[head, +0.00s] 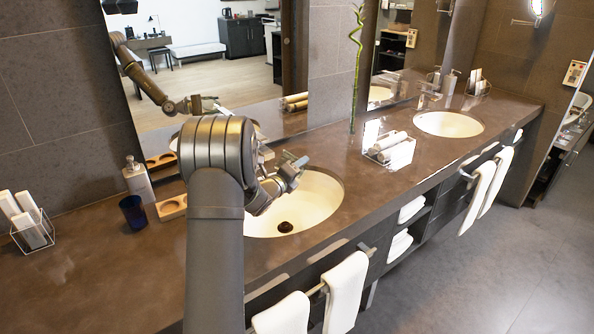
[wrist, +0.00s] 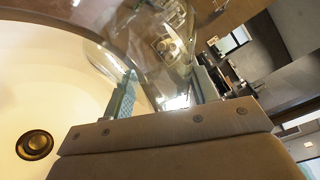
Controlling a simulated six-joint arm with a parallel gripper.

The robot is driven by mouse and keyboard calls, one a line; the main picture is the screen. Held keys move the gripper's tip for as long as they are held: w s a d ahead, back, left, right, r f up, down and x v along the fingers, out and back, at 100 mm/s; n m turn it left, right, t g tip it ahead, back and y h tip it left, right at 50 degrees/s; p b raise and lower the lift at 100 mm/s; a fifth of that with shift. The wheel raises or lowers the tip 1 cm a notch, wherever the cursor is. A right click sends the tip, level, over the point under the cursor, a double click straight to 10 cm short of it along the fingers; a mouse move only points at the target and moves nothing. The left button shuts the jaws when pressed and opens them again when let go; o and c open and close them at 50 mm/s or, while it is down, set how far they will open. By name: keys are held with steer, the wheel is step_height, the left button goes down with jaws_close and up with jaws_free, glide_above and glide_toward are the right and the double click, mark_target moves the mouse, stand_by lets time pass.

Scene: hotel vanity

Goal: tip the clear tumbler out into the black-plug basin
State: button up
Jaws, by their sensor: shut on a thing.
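The near basin (head: 322,196) is a cream oval bowl set in the brown counter, with a black plug (head: 285,227) at its bottom. The basin (wrist: 50,80) and its plug (wrist: 35,145) also fill the left of the wrist view. My gripper (head: 292,168) is above the back part of this basin. In the wrist view my gripper (wrist: 165,88) is shut on the clear tumbler (wrist: 150,38), whose see-through wall and curved edge show between and beyond the fingers. The tumbler is hard to make out in the head view. Its exact tilt and any contents cannot be told.
A dark blue cup (head: 132,212), a soap bottle (head: 138,180) and a wooden holder (head: 172,207) stand left of the basin. A clear box with rolled towels (head: 388,150) stands right. A second basin (head: 448,124) lies farther along. The mirror (head: 215,50) rises behind.

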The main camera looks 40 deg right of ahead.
steer(key=m, duration=0.1)
steer(key=m+y, duration=0.1)
steer(key=f+m+y, duration=0.1)
steer(key=shift+s+d+m, duration=0.25)
steer(key=shift+d+m, duration=0.05)
steer(key=shift+m, duration=0.1)
steer(key=shift+w+a+f+m+y, duration=0.1)
steer(key=shift+m+y, duration=0.3)
steer(key=shift+m, duration=0.1)
steer(key=shift+w+a+m+t+y, duration=0.3)
steer(key=shift+w+a+m+y, duration=0.4)
steer(key=shift+m, duration=0.4)
steer(key=shift+w+a+m+t+y, duration=0.5)
steer(key=shift+w+a+m+y, duration=0.25)
steer(key=shift+m, duration=0.35)
